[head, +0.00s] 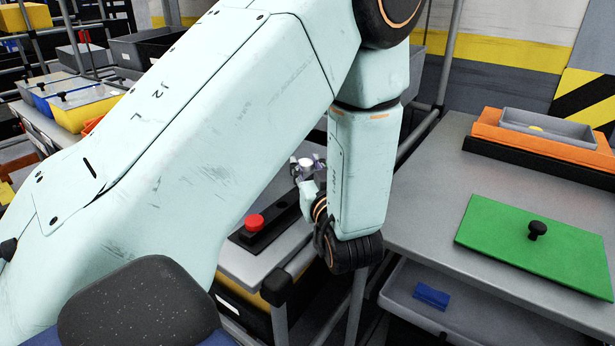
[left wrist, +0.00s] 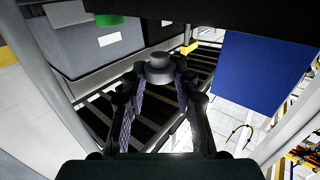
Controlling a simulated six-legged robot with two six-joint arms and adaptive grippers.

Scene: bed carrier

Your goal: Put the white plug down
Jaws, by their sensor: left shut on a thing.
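The white plug (head: 306,162) shows small in the head view, at the tips of my left gripper (head: 309,168). In the left wrist view the plug (left wrist: 159,68) looks grey and round, with a flanged top, and sits between the two fingertips of my left gripper (left wrist: 160,88). The fingers are shut on it from both sides. My left arm hides much of what surrounds the gripper in the head view, and I cannot tell whether the plug touches anything below it. My right gripper is not in view.
A red button (head: 255,221) on a black base stands on the grey bench near my left gripper. A green board (head: 540,245) with a black knob and an orange tray (head: 545,140) lie on the right table. The left wrist view shows a blue panel (left wrist: 258,75) and a grey bin (left wrist: 92,62).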

